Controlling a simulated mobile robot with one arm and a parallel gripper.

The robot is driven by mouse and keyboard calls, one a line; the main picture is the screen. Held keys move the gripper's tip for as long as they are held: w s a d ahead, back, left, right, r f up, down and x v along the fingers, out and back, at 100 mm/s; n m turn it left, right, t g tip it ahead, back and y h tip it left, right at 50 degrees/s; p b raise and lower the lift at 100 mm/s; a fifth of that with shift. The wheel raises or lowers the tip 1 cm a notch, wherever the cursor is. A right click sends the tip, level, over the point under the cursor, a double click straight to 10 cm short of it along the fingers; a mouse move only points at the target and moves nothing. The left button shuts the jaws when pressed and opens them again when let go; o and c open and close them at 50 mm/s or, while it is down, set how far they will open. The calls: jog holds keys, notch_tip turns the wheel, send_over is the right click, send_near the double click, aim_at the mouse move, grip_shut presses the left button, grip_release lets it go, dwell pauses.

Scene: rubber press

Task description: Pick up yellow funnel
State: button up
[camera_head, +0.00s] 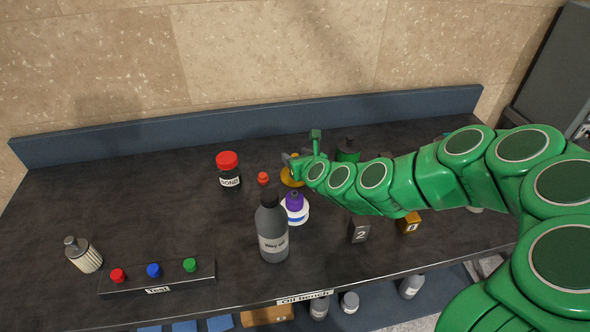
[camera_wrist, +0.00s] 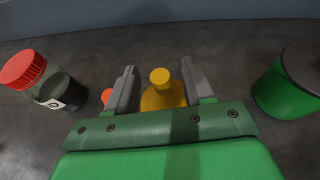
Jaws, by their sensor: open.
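The yellow funnel (camera_wrist: 162,91) stands on the dark bench top, with a small round knob-like tip pointing up toward the wrist camera. In the head view the funnel (camera_head: 290,177) shows only in part behind my gripper (camera_head: 291,160). In the wrist view my gripper (camera_wrist: 158,85) is open, one grey finger to the left of the funnel and one to the right. Gaps show between the fingers and the funnel's neck. The funnel's lower part is hidden by the gripper body. I cannot tell how far the fingertips are above the bench.
A red-capped jar (camera_head: 228,170) and a small red item (camera_head: 263,179) stand to the left. A green container (camera_head: 348,151) stands to the right. A grey bottle (camera_head: 272,228) and a purple-topped item (camera_head: 295,203) stand in front. A low blue wall (camera_head: 200,130) runs behind.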

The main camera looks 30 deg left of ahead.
jog(key=shift+x, duration=0.75)
jog(key=shift+c, duration=0.4)
grip_shut()
